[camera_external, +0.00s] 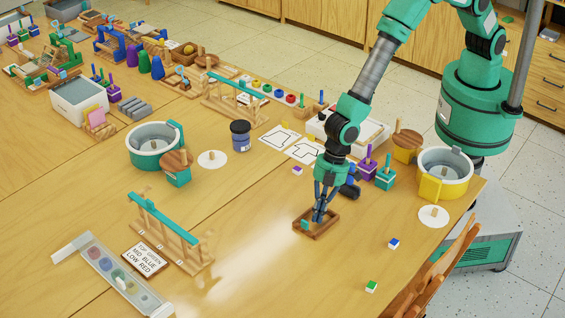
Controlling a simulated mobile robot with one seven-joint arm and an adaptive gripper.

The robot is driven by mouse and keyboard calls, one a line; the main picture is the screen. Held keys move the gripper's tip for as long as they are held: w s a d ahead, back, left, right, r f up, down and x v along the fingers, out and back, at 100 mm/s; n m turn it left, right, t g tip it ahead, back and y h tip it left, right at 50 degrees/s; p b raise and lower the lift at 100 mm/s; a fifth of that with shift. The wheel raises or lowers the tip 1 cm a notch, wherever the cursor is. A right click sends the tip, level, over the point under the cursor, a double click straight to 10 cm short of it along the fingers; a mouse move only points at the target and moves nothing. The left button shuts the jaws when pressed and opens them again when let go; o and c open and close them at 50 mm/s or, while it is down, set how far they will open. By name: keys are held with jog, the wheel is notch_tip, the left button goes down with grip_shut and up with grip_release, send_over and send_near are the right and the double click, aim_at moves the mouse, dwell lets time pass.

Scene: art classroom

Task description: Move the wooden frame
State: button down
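A small rectangular wooden frame (329,230) lies flat on the table, right of the middle. A small teal piece (304,225) shows at its left part. My gripper (319,217) points down over the frame, with its fingertips at or inside it. The fingers look close together, but I cannot tell whether they grip the frame or the teal piece, or whether they touch either. The fingers hide part of the frame's inside.
Small blocks, one white-blue (393,243) and one white-green (371,287), lie to the right. A wooden rack with a teal bar (165,219) stands left. A yellow pot (443,182) and white disc (434,216) are near the right edge. Table front of the frame is clear.

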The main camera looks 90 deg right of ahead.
jog(key=shift+w+a+r, duration=0.15)
jog(key=shift+r, duration=0.15)
jog(key=p+v, duration=0.1)
jog(key=v, duration=0.8)
jog(key=shift+p, duration=0.35)
jog(key=shift+r, duration=0.2)
